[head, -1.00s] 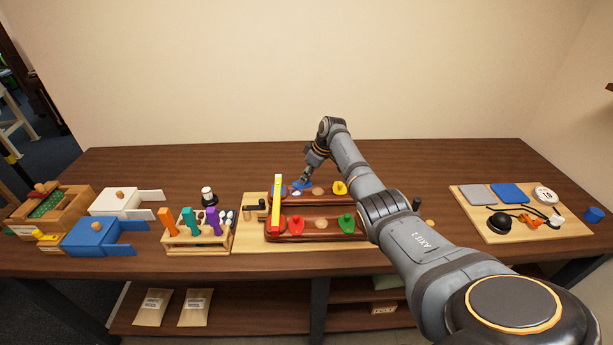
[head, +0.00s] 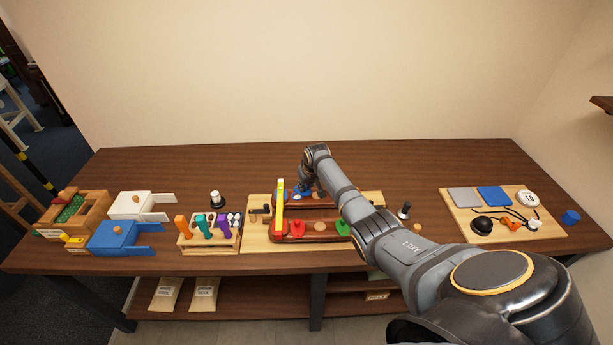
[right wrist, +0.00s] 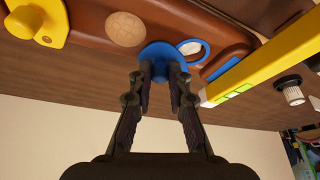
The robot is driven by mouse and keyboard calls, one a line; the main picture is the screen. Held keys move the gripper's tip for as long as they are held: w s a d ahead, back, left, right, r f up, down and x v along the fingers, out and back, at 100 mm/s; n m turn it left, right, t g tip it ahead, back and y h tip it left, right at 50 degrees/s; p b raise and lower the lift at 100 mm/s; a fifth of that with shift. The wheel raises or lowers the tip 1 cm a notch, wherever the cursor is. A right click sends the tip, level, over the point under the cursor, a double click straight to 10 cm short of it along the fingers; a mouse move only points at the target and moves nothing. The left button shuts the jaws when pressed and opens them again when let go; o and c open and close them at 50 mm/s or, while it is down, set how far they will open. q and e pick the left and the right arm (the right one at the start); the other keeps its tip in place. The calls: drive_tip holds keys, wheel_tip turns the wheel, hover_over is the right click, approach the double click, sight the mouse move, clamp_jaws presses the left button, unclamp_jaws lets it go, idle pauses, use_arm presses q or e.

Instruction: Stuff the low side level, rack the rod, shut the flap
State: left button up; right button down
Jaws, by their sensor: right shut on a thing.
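The brown saddle (head: 318,229) lies on a light wooden board, partly hidden behind my right arm. A yellow level (head: 280,208) with a green vial lies across its left part; it also shows in the right wrist view (right wrist: 262,66). My right gripper (right wrist: 160,72) is shut on the knob of the blue flap (right wrist: 155,48). Beside the flap is a blue-rimmed oval opening (right wrist: 190,47) with something pale inside. Red (head: 297,228), green (head: 342,228) and yellow (right wrist: 37,20) flaps sit on the saddle. My left gripper is out of view.
A rack (head: 211,242) with orange, teal and purple handled tools stands left of the board. Blue (head: 112,238) and white (head: 137,206) boxes and a wooden bin (head: 75,212) are farther left. A board (head: 470,227) with pads is at right. The table's back is clear.

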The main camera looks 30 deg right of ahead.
sight(295, 189)
drive_tip(key=shift+s+a+r+m+h+p, duration=0.15)
drive_tip(key=shift+a+m+h+p, duration=0.3)
drive_tip(key=shift+m, duration=0.45)
drive_tip(key=shift+a+m+h+p, duration=0.2)
drive_tip(key=shift+m+h+p, duration=0.1)
drive_tip(key=shift+m, duration=0.7)
drive_tip(key=m, duration=0.1)
drive_tip(key=a+m+g, duration=0.1)
drive_tip(key=shift+f+m+h+b, duration=0.25)
drive_tip(key=shift+m+h+b, duration=0.05)
drive_tip(key=shift+h, duration=0.05)
drive_tip(key=m+b, duration=0.2)
drive_tip(key=shift+a+f+m+g+h, duration=0.15)
drive_tip(key=shift+a+m+g+h, duration=0.2)
drive_tip(key=shift+m+g+h, duration=0.05)
drive_tip(key=m+b, duration=0.2)
drive_tip(key=shift+w+a+g+b, duration=0.2)
drive_tip(key=shift+a+g+b, duration=0.1)
drive_tip(key=shift+g+b, duration=0.1)
drive_tip(key=shift+w+a+r+m+g+b, duration=0.1)
drive_tip(key=shift+a+m+g+b, duration=0.1)
drive_tip(key=shift+m+b, duration=0.4)
drive_tip(key=shift+w+a+r+m+g+b, duration=0.1)
drive_tip(key=shift+m+g+b, duration=0.1)
drive_tip(key=shift+m+b, duration=0.35)
drive_tip(key=shift+h, duration=0.3)
drive_tip(key=c, duration=1.3)
unclamp_jaws()
